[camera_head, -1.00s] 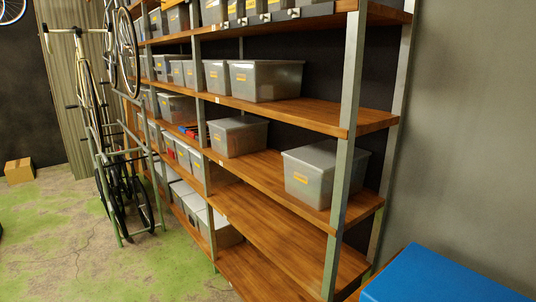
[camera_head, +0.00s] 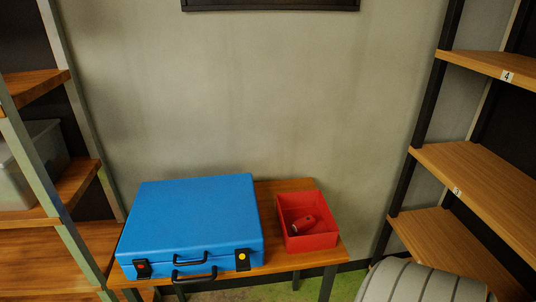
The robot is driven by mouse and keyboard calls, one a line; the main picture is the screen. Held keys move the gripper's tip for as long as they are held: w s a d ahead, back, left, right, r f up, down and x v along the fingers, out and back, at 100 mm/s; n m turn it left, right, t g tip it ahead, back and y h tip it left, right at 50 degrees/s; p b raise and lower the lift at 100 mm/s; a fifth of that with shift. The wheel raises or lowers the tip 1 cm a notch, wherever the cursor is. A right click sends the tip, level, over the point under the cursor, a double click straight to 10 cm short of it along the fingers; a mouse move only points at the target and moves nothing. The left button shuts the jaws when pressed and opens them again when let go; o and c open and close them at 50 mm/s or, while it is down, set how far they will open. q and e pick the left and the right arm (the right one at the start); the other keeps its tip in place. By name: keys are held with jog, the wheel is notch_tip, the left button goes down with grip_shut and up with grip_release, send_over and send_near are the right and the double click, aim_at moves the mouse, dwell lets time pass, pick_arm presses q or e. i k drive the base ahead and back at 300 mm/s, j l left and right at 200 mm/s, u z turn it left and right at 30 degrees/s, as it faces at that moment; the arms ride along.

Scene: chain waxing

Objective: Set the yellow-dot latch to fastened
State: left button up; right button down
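A blue case (camera_head: 190,215) lies closed on a small wooden table, with two black handles (camera_head: 191,259) on its front side. The yellow-dot latch (camera_head: 242,259) is a black latch with a yellow dot at the right of the case's front. A second black latch with a red dot (camera_head: 142,268) is at the left of the front. Both latches are too small to tell whether they are fastened. Neither of my grippers is in view.
A red open bin (camera_head: 307,221) with a red object inside stands right of the case on the wooden table (camera_head: 285,187). Shelving stands at left (camera_head: 75,190) and right (camera_head: 470,185). A grey ribbed rounded thing (camera_head: 420,285) is at the lower right.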

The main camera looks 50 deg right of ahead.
aim_at(242, 259)
jog(key=z, duration=1.3)
